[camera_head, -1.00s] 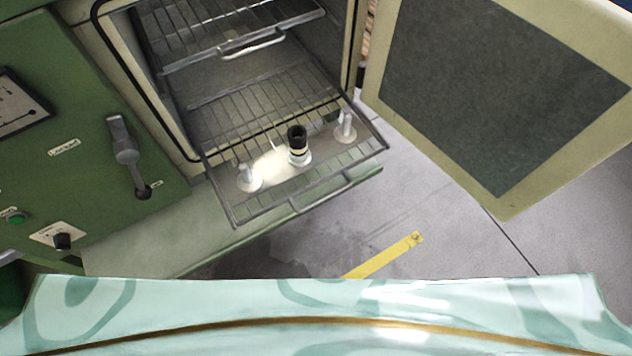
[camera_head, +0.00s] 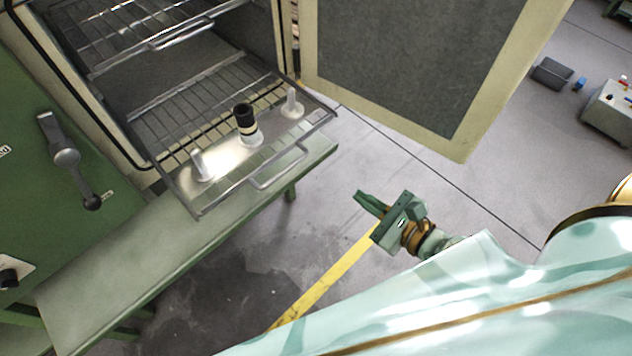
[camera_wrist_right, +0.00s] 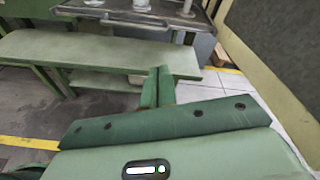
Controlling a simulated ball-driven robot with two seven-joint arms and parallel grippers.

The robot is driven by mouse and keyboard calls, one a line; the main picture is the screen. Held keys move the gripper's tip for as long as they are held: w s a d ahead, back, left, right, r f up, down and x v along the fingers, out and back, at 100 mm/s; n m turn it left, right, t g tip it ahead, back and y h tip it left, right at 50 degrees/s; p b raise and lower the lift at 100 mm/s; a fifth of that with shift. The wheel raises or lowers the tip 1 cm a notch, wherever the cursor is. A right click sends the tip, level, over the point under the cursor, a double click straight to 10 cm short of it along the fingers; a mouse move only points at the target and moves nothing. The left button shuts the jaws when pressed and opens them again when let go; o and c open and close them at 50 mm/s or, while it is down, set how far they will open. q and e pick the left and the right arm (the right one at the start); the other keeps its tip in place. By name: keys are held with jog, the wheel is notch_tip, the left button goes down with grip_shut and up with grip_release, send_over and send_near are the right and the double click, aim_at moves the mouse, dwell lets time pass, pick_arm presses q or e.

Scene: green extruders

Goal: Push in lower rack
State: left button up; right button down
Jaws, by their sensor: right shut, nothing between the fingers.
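The lower rack (camera_head: 190,192) is a wire shelf pulled out of the open cabinet, with a bar handle (camera_head: 280,166) on its front edge. It carries a plate with two pale upright pegs and a black-topped white piece (camera_head: 246,124) between them. My right gripper (camera_head: 361,198) is shut and empty, to the right of and apart from the rack, over the floor. In the right wrist view its fingers (camera_wrist_right: 157,86) are together, with the rack (camera_wrist_right: 120,17) beyond at the top. My left gripper is not in view.
The upper rack (camera_head: 165,38) sits higher in the cabinet. The open door (camera_head: 400,70) stands at the right of the cabinet. A green bench (camera_head: 160,255) runs below the rack. Floor with a yellow line (camera_head: 325,283) lies right of the bench. A lever (camera_head: 67,158) projects at the left.

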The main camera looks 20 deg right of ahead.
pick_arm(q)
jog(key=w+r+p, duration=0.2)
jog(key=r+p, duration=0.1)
pick_arm(e)
jog(key=w+a+f+m, duration=0.1)
jog(key=w+a+m, duration=0.1)
jog(key=w, duration=0.4)
jog(key=w+a+m, duration=0.2)
jog(key=w, duration=0.5)
jog(key=shift+w+a+f, duration=0.25)
jog(key=shift+a+f, duration=0.15)
jog(key=shift+w, duration=0.1)
